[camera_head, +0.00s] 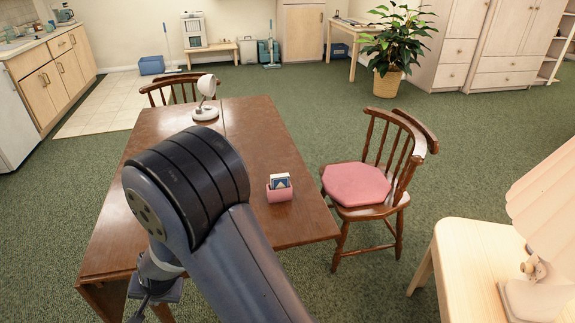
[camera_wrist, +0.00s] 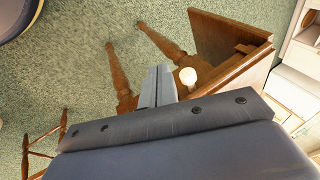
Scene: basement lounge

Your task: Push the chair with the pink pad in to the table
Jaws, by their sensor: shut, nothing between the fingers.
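The wooden chair with the pink pad (camera_head: 357,184) stands on the carpet right of the brown table (camera_head: 245,130). Its pad faces the table's right edge, and a strip of floor shows between them toward the back. Its backrest is on the side away from the table. My gripper (camera_wrist: 158,80) is shut and empty in the wrist view, with wooden legs and the edge of a wooden piece of furniture beyond it. In the head view my arm covers the table's near left part, and my gripper is mostly hidden below it, apart from the chair.
A white lamp (camera_head: 205,100) and a small pink holder (camera_head: 280,190) stand on the table. Another chair (camera_head: 178,90) is at its far end. A light side table (camera_head: 480,262) with a lamp (camera_head: 545,215) stands at the front right. A potted plant (camera_head: 388,50) is behind. Carpet is clear around the pink-pad chair.

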